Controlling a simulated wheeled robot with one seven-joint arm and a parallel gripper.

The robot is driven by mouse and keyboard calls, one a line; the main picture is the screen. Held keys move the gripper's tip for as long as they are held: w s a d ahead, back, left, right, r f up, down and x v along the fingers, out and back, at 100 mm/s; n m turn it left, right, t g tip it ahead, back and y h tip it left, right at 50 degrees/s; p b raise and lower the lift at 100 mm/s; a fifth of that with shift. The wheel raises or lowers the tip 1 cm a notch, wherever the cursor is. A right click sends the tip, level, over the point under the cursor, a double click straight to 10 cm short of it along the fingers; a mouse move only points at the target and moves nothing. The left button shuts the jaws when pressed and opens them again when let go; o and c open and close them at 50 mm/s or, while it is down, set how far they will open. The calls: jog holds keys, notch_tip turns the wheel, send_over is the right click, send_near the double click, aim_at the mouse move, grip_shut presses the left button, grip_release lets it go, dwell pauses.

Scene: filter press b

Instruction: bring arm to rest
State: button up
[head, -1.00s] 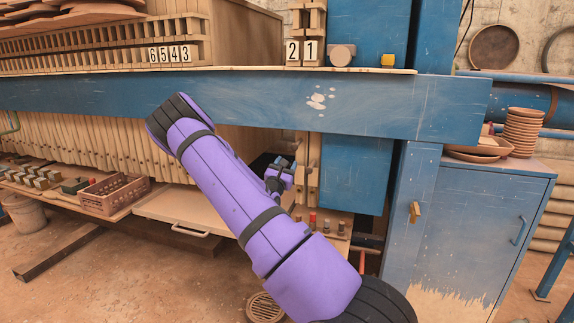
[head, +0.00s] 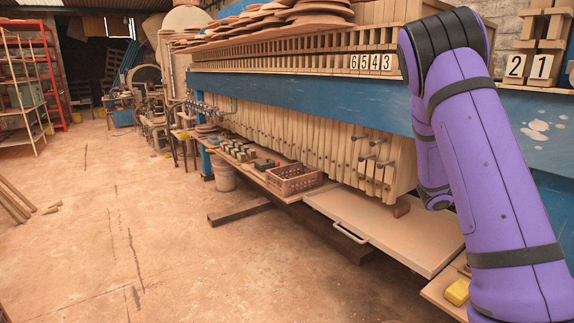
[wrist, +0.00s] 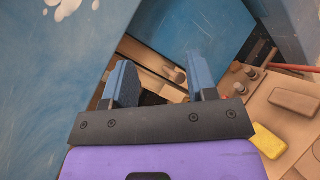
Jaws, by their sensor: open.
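My gripper (wrist: 163,85) shows in the wrist view with its two blue-grey fingers apart and nothing between them. It is in front of the press's blue panel, above a low wooden shelf (wrist: 265,110). In the head view my purple arm is folded at the right, in front of the filter press (head: 300,95), and my gripper is hidden behind it or out of frame.
A yellow block (head: 457,292) lies on the low shelf; it also shows in the wrist view (wrist: 269,141). A pale tray (head: 385,225) with a handle juts out from the press. A reddish crate (head: 294,180) stands left of it. The floor at left (head: 130,230) is mostly clear.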

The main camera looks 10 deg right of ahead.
jog(key=s+a+r+m+t+y, duration=0.2)
jog(key=s+a+y, duration=0.4)
jog(key=a, duration=0.7)
jog(key=s+a+r+m+t+y, duration=0.2)
jog(key=s+a+r+t+y, duration=0.2)
jog(key=a, duration=0.9)
jog(key=s+a+r+m+t+y, duration=0.3)
jog(key=s+a+r+y, duration=0.3)
jog(key=s+a, duration=0.5)
jog(key=shift+s+a+y, duration=0.35)
jog(key=shift+a+y, duration=0.65)
jog(key=shift+a, duration=0.2)
